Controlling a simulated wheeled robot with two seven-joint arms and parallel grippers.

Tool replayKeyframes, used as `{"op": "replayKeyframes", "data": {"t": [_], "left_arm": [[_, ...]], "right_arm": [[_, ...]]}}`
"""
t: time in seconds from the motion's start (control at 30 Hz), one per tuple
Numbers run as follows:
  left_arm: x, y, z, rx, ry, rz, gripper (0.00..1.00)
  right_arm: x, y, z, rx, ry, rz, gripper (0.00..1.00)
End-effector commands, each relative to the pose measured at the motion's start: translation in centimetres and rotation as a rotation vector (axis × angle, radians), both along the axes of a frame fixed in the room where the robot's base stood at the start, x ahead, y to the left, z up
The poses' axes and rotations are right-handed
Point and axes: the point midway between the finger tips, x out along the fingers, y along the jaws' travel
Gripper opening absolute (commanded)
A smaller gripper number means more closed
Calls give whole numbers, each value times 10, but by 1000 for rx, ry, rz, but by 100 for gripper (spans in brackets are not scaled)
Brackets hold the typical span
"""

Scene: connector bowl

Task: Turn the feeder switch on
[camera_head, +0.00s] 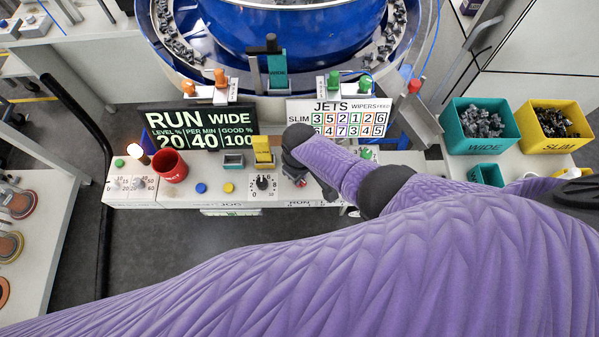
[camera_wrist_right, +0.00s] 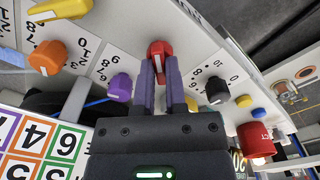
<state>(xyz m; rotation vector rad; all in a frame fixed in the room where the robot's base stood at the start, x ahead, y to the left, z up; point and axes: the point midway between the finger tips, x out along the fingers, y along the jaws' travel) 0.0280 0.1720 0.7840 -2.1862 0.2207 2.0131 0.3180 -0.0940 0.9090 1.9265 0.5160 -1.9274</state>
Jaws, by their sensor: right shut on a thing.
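My right gripper (camera_wrist_right: 160,82) is shut on a red knob (camera_wrist_right: 159,48) on the pale control panel, with one finger on each side of it. The knob looks like the feeder switch, but its label is not readable in the wrist view. In the head view my right gripper (camera_head: 298,172) reaches down to the panel front, right of the black dial (camera_head: 263,184), and it mostly hides the red knob. A "RUN" label (camera_head: 299,203) shows on the panel's front edge below. My left gripper is not in view.
A purple knob (camera_wrist_right: 121,85) and an orange knob (camera_wrist_right: 47,58) sit left of the red knob in the wrist view. The display boards (camera_head: 200,128) and blue bowl (camera_head: 285,35) stand behind; bins (camera_head: 480,152) stand right.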

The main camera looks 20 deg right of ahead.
Motion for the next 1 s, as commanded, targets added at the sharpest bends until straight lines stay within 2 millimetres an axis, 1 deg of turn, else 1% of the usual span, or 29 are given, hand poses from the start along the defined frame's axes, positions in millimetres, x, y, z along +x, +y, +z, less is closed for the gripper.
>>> {"op": "replayKeyframes", "data": {"t": [0.23,0.6,0.63,0.67,0.7,0.77,0.8,1.0], "left_arm": [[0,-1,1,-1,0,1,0],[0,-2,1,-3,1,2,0],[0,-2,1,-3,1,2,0],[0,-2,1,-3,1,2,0],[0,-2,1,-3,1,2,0],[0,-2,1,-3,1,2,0],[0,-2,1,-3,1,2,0],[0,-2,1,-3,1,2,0]], "right_arm": [[1,1,0,2,-1,-33,0],[1,1,0,2,-2,-35,0],[1,1,0,2,-2,-35,21],[1,1,0,2,-2,-35,27],[1,0,0,2,-1,-34,36],[1,0,0,2,-1,-34,48],[1,0,0,2,-1,-34,50],[0,0,0,0,-1,-33,50]]}}
